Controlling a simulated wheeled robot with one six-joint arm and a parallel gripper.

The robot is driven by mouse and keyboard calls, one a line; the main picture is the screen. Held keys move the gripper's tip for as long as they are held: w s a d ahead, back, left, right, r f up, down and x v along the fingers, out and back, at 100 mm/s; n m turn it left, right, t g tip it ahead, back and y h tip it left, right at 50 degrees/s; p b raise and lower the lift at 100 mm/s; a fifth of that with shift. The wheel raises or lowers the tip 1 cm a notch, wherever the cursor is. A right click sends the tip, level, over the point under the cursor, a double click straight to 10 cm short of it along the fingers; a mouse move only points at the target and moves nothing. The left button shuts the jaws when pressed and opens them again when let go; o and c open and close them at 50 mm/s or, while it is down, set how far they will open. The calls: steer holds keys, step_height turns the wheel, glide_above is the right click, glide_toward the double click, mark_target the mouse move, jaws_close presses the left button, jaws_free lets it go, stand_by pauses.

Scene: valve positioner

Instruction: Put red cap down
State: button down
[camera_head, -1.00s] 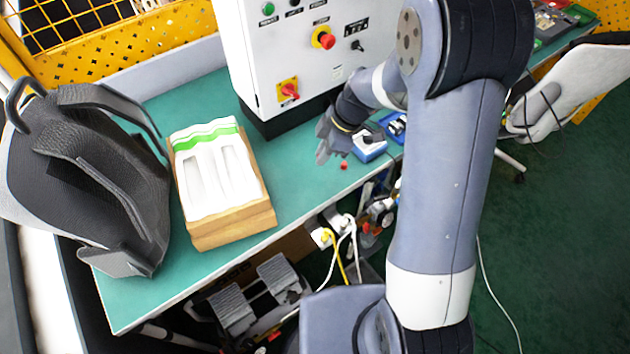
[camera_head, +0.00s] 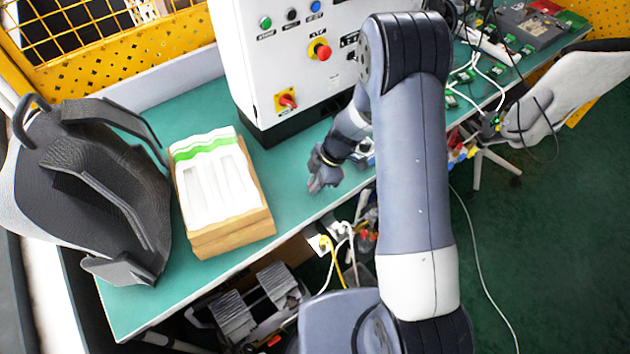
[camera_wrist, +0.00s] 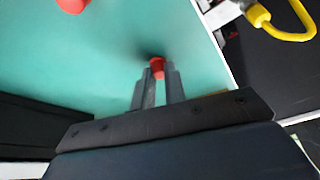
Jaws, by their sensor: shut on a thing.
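The red cap (camera_wrist: 157,64) shows in the wrist view between the tips of my gripper (camera_wrist: 158,78). My gripper is shut on it, with the green tabletop (camera_wrist: 110,50) behind it. I cannot tell from this view whether the cap touches the table. In the head view my gripper (camera_head: 316,187) hangs over the front part of the green table (camera_head: 285,200), right of the wooden box. The cap is not clearly visible there. Another red object (camera_wrist: 72,5) is cut off by the top edge of the wrist view; I cannot tell what it is.
A wooden box with a white insert (camera_head: 235,235) stands left of my gripper. A black and grey bag (camera_head: 90,200) lies further left. A white control cabinet (camera_head: 250,60) stands behind. A yellow plug (camera_wrist: 262,18) shows past the table edge. Bare tabletop lies between box and gripper.

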steer(key=shift+f, duration=0.25)
steer(key=c, duration=1.5)
jaws_free()
steer(key=shift+o, duration=0.2)
steer(key=shift+r, duration=0.2)
steer(key=shift+r, duration=0.15)
steer(key=s+b+v, duration=0.1)
steer(key=b+v, duration=0.1)
steer(key=v, duration=0.9)
steer(key=shift+w+d+r+b, duration=0.25)
steer(key=shift+w+b, duration=0.1)
steer(key=shift+w, duration=0.15)
